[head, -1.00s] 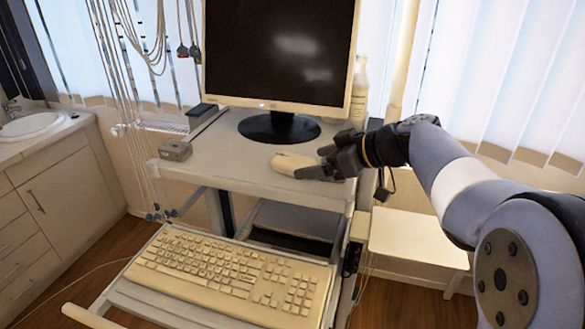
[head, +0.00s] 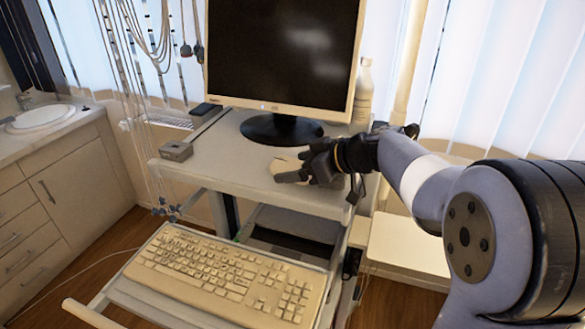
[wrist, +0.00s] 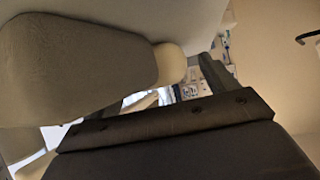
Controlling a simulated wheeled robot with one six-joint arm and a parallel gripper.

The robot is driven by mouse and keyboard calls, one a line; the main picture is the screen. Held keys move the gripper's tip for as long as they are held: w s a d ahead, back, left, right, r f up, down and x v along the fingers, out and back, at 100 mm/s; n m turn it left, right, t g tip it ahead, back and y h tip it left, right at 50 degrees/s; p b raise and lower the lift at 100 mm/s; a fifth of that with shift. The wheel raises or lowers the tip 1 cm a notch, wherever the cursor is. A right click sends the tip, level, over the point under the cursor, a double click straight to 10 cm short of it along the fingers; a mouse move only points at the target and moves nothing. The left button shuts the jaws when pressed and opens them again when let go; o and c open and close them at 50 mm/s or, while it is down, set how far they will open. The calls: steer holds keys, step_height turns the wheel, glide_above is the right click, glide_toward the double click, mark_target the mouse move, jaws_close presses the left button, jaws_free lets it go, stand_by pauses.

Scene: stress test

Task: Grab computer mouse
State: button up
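The computer mouse (head: 284,166) is cream-coloured and lies on the grey cart top, in front of the monitor stand. My gripper (head: 291,167) is low over the cart top, reaching in from the right. Its two dark fingers are apart, one on the near side of the mouse and one on the far side. The fingers and palm hide much of the mouse. I cannot tell whether they touch it. In the wrist view, a dark finger (wrist: 214,75) shows right of centre, and a large blurred rounded shape at left blocks much of the scene.
The monitor (head: 282,55) stands on a round black base (head: 281,129) just behind the mouse. A small grey box (head: 176,151) sits at the cart's left edge. A keyboard (head: 225,275) lies on the lower tray. A white bottle (head: 364,92) stands behind the monitor's right side.

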steer(key=c, duration=1)
steer(key=shift+c, duration=0.3)
steer(key=shift+r, duration=0.15)
